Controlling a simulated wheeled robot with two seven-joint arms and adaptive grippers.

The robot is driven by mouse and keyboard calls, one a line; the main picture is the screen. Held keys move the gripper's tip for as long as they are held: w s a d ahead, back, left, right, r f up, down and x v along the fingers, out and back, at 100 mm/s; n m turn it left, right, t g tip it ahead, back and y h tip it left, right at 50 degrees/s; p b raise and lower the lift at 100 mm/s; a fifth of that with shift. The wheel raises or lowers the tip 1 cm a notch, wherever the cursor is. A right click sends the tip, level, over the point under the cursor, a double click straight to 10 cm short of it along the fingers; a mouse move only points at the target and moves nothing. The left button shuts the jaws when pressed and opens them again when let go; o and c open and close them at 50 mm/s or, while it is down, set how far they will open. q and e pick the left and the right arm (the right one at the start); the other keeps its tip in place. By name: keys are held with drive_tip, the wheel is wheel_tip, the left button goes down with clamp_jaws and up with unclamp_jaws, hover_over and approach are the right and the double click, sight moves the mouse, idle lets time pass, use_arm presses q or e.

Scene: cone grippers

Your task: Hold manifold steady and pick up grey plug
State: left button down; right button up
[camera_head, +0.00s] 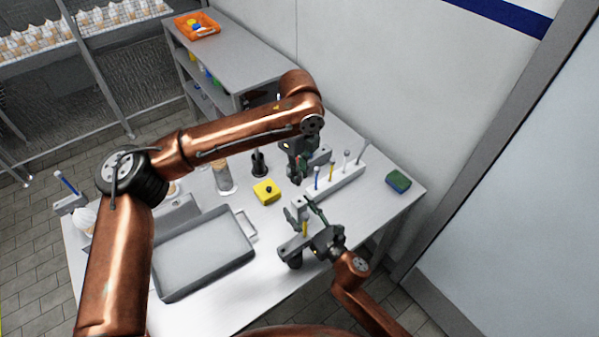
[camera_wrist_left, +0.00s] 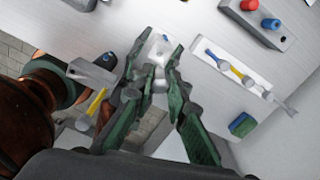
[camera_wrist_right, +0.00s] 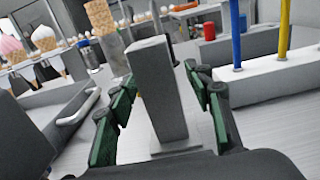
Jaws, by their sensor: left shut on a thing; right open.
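My left gripper (camera_head: 297,168) is above the table, in front of the plug rack. In the left wrist view its fingers (camera_wrist_left: 158,78) are shut on a small light grey piece, mostly hidden between them; I cannot tell if this is the grey plug. A square grey post (camera_wrist_right: 158,95) stands upright between the fingers of my right gripper (camera_wrist_right: 155,85), which is open around it. Its pale top (camera_head: 298,203) shows just below my left gripper. I cannot tell whether this post is the manifold. A grey block with a yellow plug (camera_head: 305,229) is beside my right gripper (camera_head: 312,213).
A pale rack (camera_head: 345,181) holds blue, yellow and pale plugs. A grey block (camera_wrist_left: 245,17) carries red and blue knobs. A yellow box (camera_head: 263,194), a grey tray (camera_head: 200,258) and a green-blue sponge (camera_head: 398,181) lie on the table.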

drive_tip(key=v, duration=1.2)
